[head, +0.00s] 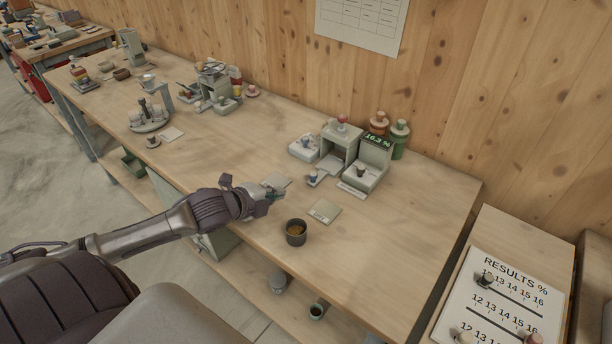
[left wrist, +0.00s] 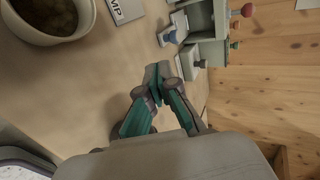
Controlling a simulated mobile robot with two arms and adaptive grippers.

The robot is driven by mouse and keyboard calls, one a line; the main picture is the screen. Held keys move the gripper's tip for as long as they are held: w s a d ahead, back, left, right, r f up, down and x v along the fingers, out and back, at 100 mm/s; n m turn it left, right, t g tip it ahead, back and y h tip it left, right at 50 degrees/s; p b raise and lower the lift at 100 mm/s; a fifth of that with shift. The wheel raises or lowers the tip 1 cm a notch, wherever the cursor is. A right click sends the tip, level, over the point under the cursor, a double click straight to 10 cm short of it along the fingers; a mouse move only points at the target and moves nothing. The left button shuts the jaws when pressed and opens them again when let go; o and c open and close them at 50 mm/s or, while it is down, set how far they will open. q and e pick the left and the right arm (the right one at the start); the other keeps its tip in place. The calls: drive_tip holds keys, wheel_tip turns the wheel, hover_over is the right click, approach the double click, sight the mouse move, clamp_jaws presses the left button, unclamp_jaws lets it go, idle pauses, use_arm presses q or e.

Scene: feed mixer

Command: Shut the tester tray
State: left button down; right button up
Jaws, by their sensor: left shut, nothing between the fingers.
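The tester (head: 375,150) stands at the back right of the bench, its green display reading 16.3 %. A low grey part with a dark knobbed piece in it juts out at its front; I take this as the tester tray (head: 351,188), and I cannot tell how far out it is. My left gripper (head: 272,195) is shut and empty, low over the bench's front part, left of and apart from the tester. Its closed fingertips also show in the left wrist view (left wrist: 158,82). My right gripper is in neither view.
A dark cup with brown contents (head: 296,232) and a flat card (head: 324,211) lie close right of the gripper. A grey stand with a red knob (head: 340,145) and a small blue-knobbed piece (head: 314,178) stand left of the tester. The bench's right end is clear.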

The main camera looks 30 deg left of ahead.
use_arm(q)
approach(311, 179)
wheel_tip(311, 179, down, 2)
drive_tip(key=shift+w+f+p, duration=0.15)
drive_tip(key=shift+w+p, duration=0.05)
drive_tip(key=shift+p, duration=0.1)
drive_tip(key=w, duration=0.2)
drive_tip(key=w+f, duration=0.1)
drive_tip(key=w, duration=0.1)
drive_tip(key=shift+d+p, duration=0.1)
drive_tip(key=shift+p, duration=0.3)
drive_tip(key=shift+w+d+f, duration=0.1)
drive_tip(key=shift+w, duration=0.65)
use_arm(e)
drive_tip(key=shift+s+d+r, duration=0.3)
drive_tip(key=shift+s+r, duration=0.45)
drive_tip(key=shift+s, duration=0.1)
